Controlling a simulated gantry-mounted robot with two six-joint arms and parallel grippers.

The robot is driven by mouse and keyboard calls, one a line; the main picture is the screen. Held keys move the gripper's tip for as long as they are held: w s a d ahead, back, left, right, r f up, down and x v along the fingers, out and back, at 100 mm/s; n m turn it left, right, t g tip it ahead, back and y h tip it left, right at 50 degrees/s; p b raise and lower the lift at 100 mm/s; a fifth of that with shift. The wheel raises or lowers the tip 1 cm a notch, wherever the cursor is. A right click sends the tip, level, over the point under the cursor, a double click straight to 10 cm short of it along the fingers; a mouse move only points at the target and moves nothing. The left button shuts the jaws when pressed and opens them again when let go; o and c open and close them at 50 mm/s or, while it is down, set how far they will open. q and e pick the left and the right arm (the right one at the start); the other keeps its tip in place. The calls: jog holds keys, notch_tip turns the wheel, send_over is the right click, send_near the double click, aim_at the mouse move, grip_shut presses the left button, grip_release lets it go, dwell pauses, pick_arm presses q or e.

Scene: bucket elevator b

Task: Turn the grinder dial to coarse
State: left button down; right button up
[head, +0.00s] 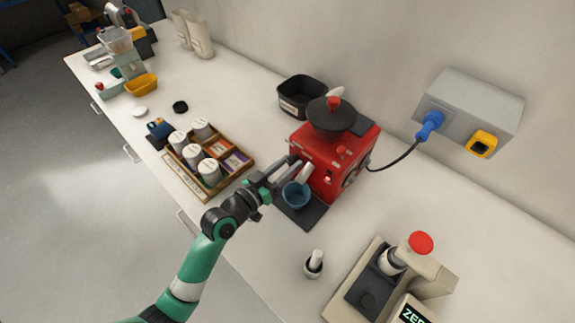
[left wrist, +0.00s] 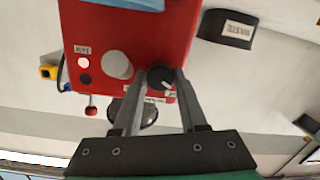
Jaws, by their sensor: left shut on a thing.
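The red grinder (head: 312,158) stands on the white counter near the wall, with a dark round lid on top. In the left wrist view its red front (left wrist: 120,28) fills the upper middle. My left gripper (head: 292,166) reaches that front from the left. In the left wrist view its fingers (left wrist: 159,76) are shut on the black dial (left wrist: 160,77), one on each side. A white mark on the dial points to the lower right of the picture. The printing near the dial is partly hidden by the fingers. The head view does not show the dial clearly. My right gripper is out of view.
A blue cup (head: 296,195) stands below the grinder's spout (head: 305,172) on a dark pad. A wooden tray (head: 246,171) of canisters lies to the left. A black bin (head: 292,103) stands behind. A cable runs to the wall box (head: 470,105).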

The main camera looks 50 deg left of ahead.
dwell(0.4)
pick_arm(q)
jog(key=shift+c, duration=2.2)
grip_release()
jog(key=shift+r, duration=0.1)
